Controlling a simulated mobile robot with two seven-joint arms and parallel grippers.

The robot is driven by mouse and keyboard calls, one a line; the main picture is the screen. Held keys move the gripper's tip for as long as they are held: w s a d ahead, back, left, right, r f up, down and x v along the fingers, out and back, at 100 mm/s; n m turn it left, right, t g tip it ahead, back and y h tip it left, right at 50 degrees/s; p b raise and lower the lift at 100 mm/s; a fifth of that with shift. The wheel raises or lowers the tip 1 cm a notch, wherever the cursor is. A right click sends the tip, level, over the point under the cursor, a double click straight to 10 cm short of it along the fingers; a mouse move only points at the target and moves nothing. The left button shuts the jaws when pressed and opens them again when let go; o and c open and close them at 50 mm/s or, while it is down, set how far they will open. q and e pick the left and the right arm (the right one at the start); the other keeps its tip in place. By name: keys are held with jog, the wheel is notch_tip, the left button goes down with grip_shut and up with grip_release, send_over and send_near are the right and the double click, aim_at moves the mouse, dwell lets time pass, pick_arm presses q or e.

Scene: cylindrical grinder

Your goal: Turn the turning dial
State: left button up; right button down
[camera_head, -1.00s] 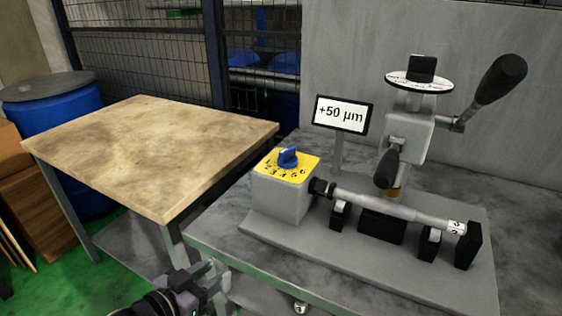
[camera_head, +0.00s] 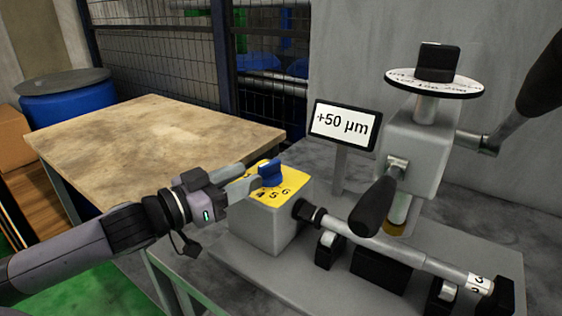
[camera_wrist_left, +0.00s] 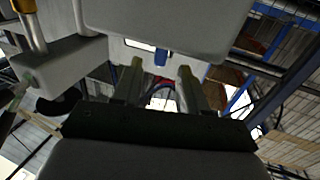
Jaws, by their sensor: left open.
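The blue turning dial (camera_head: 270,172) sits on a yellow numbered plate (camera_head: 285,193) on top of a grey box (camera_head: 262,225). My left gripper (camera_head: 251,181) reaches in from the left at the dial's height. Its fingertips are close beside the dial and cover part of the plate; contact cannot be told. In the left wrist view the fingers (camera_wrist_left: 161,70) stand apart, with a blue piece, seemingly the dial (camera_wrist_left: 161,58), ahead between the tips. My right gripper is not in view.
Behind the box a display (camera_head: 345,126) reads +50 µm. A horizontal shaft (camera_head: 390,243) extends right from the box. A black-handled lever (camera_head: 375,205) and a white disc with black knob (camera_head: 436,82) stand right. A wooden table (camera_head: 150,145) has a clear top.

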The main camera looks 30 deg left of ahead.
aim_at(269, 163)
pick_arm(q)
jog(key=shift+p+x, duration=0.35)
jog(key=shift+x, duration=3.05)
grip_shut()
